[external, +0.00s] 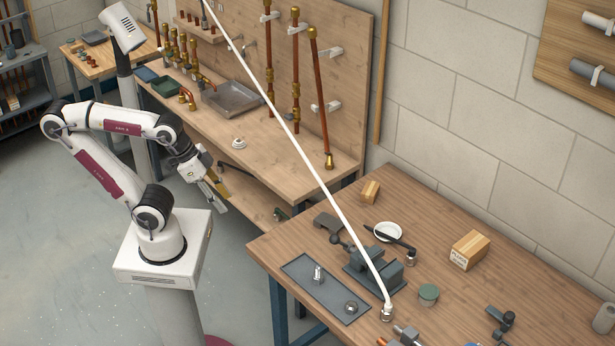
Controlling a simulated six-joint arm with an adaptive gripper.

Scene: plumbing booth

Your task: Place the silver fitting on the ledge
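My gripper (217,192) hangs to the left of the benches, above the floor, well away from the fittings. It is small and seen from the side, so I cannot tell whether it is open or shut. A silver fitting (318,275) stands upright on a dark grey tray on the near bench. A low silver ring-like piece (351,307) is on the same tray. Another small silver piece (410,258) stands beside the vise. I cannot tell which one the task names. A small wooden ledge (200,28) is on the back panel, with several small items on it.
The grey tray (297,268) lies at the near bench's left edge. A long white pipe (300,155) slants across the view. The far bench's front (285,165) is mostly clear.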

